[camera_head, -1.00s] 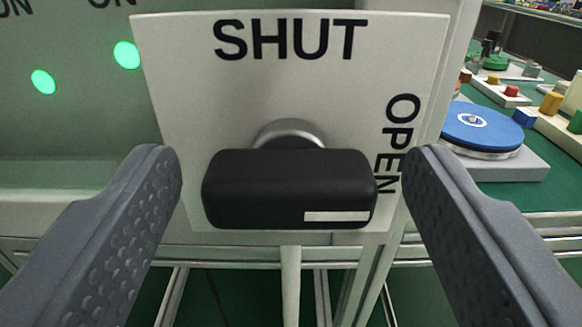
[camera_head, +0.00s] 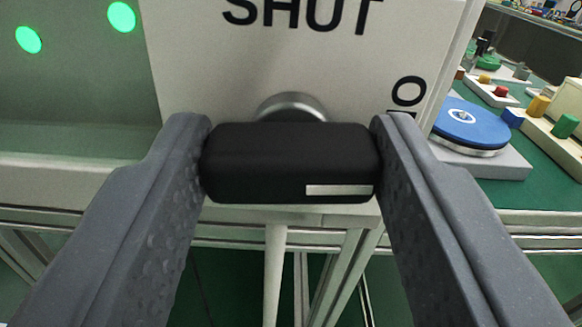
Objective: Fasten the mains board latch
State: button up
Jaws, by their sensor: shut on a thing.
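The latch handle (camera_head: 290,162) is a black rounded bar with a white mark at its lower right. It lies level in the picture on a round metal boss (camera_head: 290,106). A white plate (camera_head: 215,70) behind it reads SHUT at the top and OPEN, partly hidden, at the right. The white mark is at the handle's right end, below the word OPEN. My gripper (camera_head: 290,160) is shut on the handle, with one finger against each end.
Two green lamps (camera_head: 122,17) glow on the panel at upper left. At right, a blue disc (camera_head: 465,120) on a grey base stands on a green bench with several coloured blocks. Metal frame legs (camera_head: 275,270) stand below the plate.

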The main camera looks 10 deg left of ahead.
jog(key=n+b, duration=0.1)
jog(key=n, duration=0.3)
jog(key=shift+a+b, duration=0.15)
jog(key=shift+b, duration=0.25)
jog(key=n+b, duration=0.1)
jog(key=n, duration=0.1)
jog(key=n+b, duration=0.2)
jog(key=shift+f+n, duration=0.2)
jog(key=shift+n, duration=0.1)
jog(key=n+b, duration=0.4)
jog(key=n, duration=0.1)
jog(key=shift+s+a+f+b, duration=0.1)
jog(key=shift+a+f+b, duration=0.1)
jog(key=shift+b, duration=0.2)
jog(key=shift+n+b, duration=1.35)
jog(key=shift+n, duration=0.25)
jog(key=o, duration=1)
jog(key=shift+a, duration=0.1)
jog(key=shift+r, duration=0.1)
jog(key=shift+d+r, duration=0.1)
jog(key=shift+d, duration=0.1)
